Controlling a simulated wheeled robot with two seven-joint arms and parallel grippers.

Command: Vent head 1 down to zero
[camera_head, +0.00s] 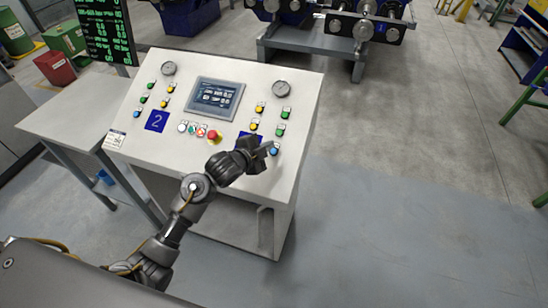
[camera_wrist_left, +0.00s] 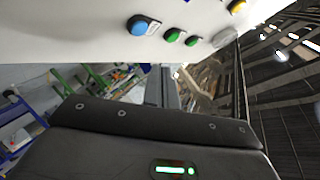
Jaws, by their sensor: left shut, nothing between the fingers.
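The white sloped control console (camera_head: 185,85) stands in front of me. Its right button group has yellow buttons (camera_head: 260,107), green buttons (camera_head: 280,132) and a blue button (camera_head: 274,151). A round gauge (camera_head: 281,89) sits above this group. My left gripper (camera_head: 266,147) is shut and empty, with its tip close beside the blue button; I cannot tell whether they touch. In the left wrist view the blue button (camera_wrist_left: 140,26) is above the fingers (camera_wrist_left: 170,88). A blue plate (camera_head: 243,137) is partly hidden behind the gripper, its number unreadable. My right gripper is not in view.
The left group has a blue plate marked 2 (camera_head: 155,121) and its own gauge (camera_head: 168,69). A screen (camera_head: 215,97) and a red mushroom button (camera_head: 213,136) sit mid-panel. A side table (camera_head: 75,118) adjoins on the left.

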